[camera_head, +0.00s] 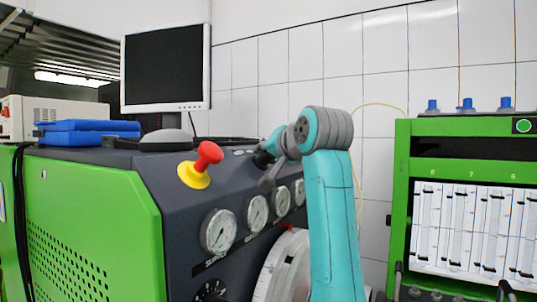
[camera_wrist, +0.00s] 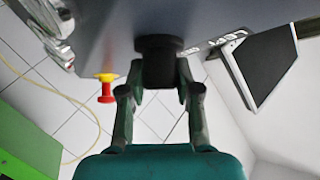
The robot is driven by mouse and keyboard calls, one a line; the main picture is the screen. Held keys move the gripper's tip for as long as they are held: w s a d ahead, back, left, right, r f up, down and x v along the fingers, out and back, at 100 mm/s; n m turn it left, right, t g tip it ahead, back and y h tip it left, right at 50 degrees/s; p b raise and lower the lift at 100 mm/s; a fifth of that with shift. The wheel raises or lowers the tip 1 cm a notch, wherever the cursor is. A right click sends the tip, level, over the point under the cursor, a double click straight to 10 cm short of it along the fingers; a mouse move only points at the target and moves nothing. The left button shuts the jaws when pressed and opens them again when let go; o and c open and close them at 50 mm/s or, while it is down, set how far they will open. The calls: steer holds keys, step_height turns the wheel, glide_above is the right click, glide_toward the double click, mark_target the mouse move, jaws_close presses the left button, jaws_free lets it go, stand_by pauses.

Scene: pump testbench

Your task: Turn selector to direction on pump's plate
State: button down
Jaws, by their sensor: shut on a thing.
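The selector is a black round knob (camera_wrist: 160,66) on the dark panel at the top of the wrist view. My gripper (camera_wrist: 159,86) has one finger on each side of it and is shut on it. In the head view my gripper (camera_head: 266,158) is at the dark sloped panel, above the gauges, and the arm largely hides the knob.
A red button on a yellow base (camera_head: 205,163) sticks out left of my gripper. Round gauges (camera_head: 219,231) line the panel below. A monitor (camera_head: 165,68) and blue cases (camera_head: 88,132) stand on top of the bench. A green cabinet (camera_head: 401,190) stands at right.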

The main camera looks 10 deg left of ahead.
steer(key=c, duration=0.8)
jaws_free()
steer(key=shift+f, duration=0.1)
steer(key=v, duration=1.2)
